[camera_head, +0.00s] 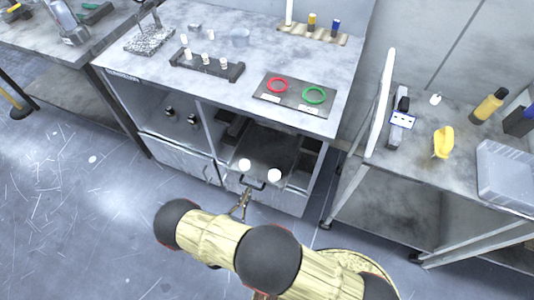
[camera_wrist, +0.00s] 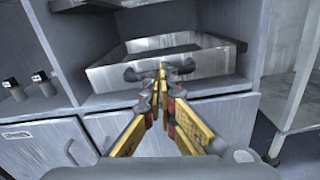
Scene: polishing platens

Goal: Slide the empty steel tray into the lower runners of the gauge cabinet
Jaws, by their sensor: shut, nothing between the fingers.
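The steel tray (camera_head: 268,146) lies in the open right bay of the gauge cabinet (camera_head: 212,125). In the wrist view the tray (camera_wrist: 208,66) looks empty, with its front wall close to the bay opening above the doors. A dark handle (camera_head: 252,184) is on its front. Two white round spots show at its front edge in the head view; I cannot tell what they are. My gripper (camera_head: 243,196) is in front of the tray. In the wrist view my gripper (camera_wrist: 160,80) is shut and empty, its tips overlapping the handle's middle. Contact and the runners under the tray are unclear.
The cabinet top holds a peg rack (camera_head: 207,66) and a dark plate with a red ring (camera_head: 277,85) and a green ring (camera_head: 314,95). A side table (camera_head: 420,155) with a yellow object (camera_head: 443,142) stands right. The floor (camera_head: 75,200) at left is clear.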

